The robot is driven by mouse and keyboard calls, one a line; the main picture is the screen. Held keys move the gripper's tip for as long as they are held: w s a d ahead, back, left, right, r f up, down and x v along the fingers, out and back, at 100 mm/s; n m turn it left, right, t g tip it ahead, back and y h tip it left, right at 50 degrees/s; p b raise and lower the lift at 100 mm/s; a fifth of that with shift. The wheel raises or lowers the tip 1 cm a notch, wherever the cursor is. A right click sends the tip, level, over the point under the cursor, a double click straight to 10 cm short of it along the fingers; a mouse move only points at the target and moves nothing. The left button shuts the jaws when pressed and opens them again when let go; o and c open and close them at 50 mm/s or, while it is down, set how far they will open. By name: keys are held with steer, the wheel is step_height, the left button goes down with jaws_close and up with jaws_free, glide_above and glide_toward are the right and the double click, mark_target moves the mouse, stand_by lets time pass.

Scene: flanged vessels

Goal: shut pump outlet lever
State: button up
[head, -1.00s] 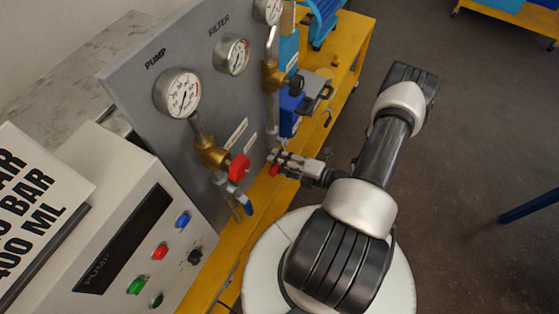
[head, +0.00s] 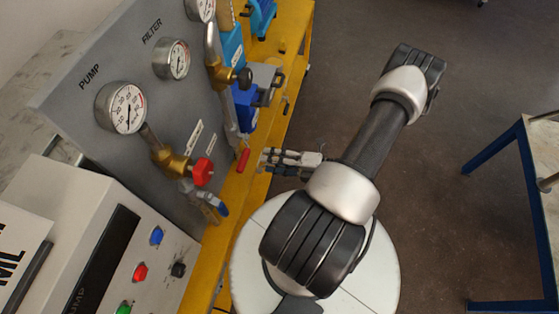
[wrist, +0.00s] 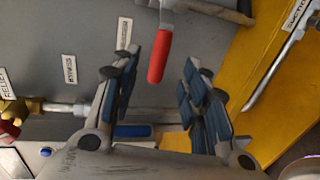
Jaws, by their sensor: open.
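A red-handled lever (head: 243,160) hangs low on the grey panel, just left of my gripper (head: 265,161) in the head view. In the wrist view the red handle (wrist: 160,56) points down between my gripper's fingers (wrist: 160,85), which are open and empty. The head view shows a small space between fingertips and handle. A blue-handled lever (head: 221,208) sits below the brass valve with the red knob (head: 202,171), under the PUMP gauge (head: 122,107). A blue handle (wrist: 132,130) also shows low in the wrist view. I cannot read which lever is the pump outlet.
The control box (head: 110,260) with coloured buttons stands at lower left. Pipes, a FILTER gauge (head: 171,59) and a blue device (head: 244,105) crowd the panel. The yellow bench edge (head: 215,255) runs below. Open floor lies to the right, with a blue-legged table (head: 495,145) beyond.

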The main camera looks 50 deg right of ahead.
steer(key=shift+v, duration=1.15)
